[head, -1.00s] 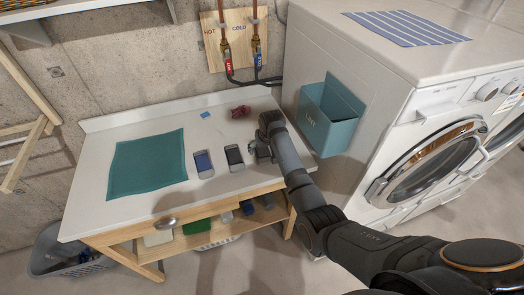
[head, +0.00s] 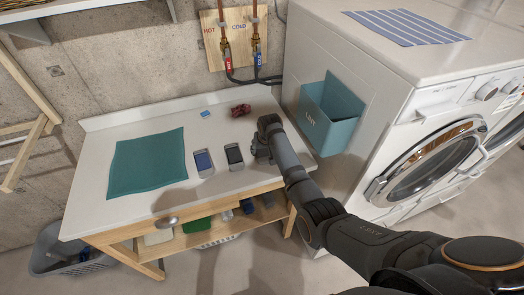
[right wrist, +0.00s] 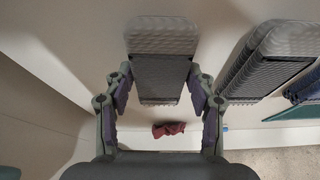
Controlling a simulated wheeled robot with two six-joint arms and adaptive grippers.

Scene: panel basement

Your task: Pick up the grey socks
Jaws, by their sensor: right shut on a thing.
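My right gripper (head: 261,152) is over the right part of the white table top. In the right wrist view its two fingers (right wrist: 161,98) are closed on both sides of a grey ribbed bundle with a dark middle, the grey socks (right wrist: 162,42). In the head view the gripper mostly hides that bundle. Beside it lies a similar grey bundle with a dark middle (head: 233,155), which also shows in the right wrist view (right wrist: 268,55). Further left is a bundle with a blue middle (head: 204,161). My left gripper is out of view.
A teal mat (head: 146,163) lies on the left of the table (head: 205,112). A crumpled dark red cloth (head: 241,110) and a small blue item (head: 206,114) lie at the back. A teal box (head: 328,128) on the washer's side (head: 385,85) stands close right of the gripper.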

